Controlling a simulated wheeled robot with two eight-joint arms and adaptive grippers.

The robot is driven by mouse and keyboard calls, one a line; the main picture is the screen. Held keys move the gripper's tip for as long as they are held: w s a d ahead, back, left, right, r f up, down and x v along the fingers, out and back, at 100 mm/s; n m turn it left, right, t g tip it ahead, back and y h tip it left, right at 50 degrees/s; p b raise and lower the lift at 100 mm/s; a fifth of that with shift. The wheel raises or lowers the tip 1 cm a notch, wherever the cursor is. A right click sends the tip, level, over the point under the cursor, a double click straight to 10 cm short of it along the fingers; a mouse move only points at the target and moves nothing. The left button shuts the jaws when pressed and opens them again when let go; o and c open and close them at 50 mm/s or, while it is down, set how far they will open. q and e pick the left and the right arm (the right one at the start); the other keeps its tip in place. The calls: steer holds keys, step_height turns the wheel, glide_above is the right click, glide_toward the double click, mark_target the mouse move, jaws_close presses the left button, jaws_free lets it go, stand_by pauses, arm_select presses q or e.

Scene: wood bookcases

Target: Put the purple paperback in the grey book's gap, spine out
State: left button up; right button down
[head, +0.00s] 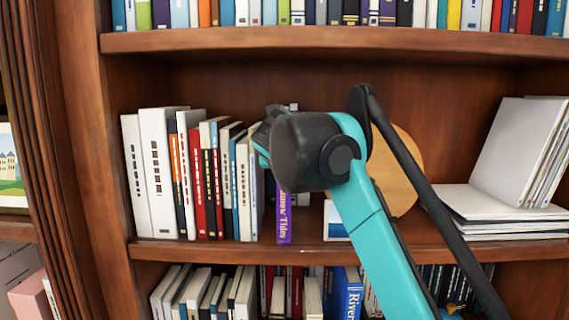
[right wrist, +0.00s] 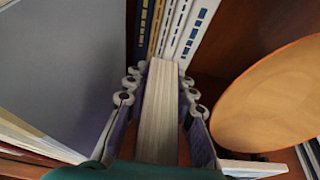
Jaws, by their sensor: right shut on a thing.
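The purple paperback (head: 284,218) stands about upright on the middle shelf, its purple lettered spine facing out. It is just right of the row of books, with a narrow dark space between. My right gripper (right wrist: 160,92) is shut on it; in the right wrist view the pale page block (right wrist: 158,115) shows between the fingers. In the head view my wrist hides the paperback's upper part and the fingers. A large grey book cover (right wrist: 65,65) faces the paperback from the left in the right wrist view. My left gripper is not in view.
A row of upright books (head: 203,180) fills the shelf's left part. A round wooden disc (head: 405,160) stands behind my right arm. A small white-and-blue item (head: 333,222) sits close right of the paperback. White books (head: 495,212) lie stacked at right, others leaning above.

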steer(key=shift+w+a, duration=0.1)
steer(key=c, duration=1.2)
jaws_free()
steer(key=shift+w, duration=0.1)
steer(key=v, duration=1.2)
steer(key=shift+f, duration=0.1)
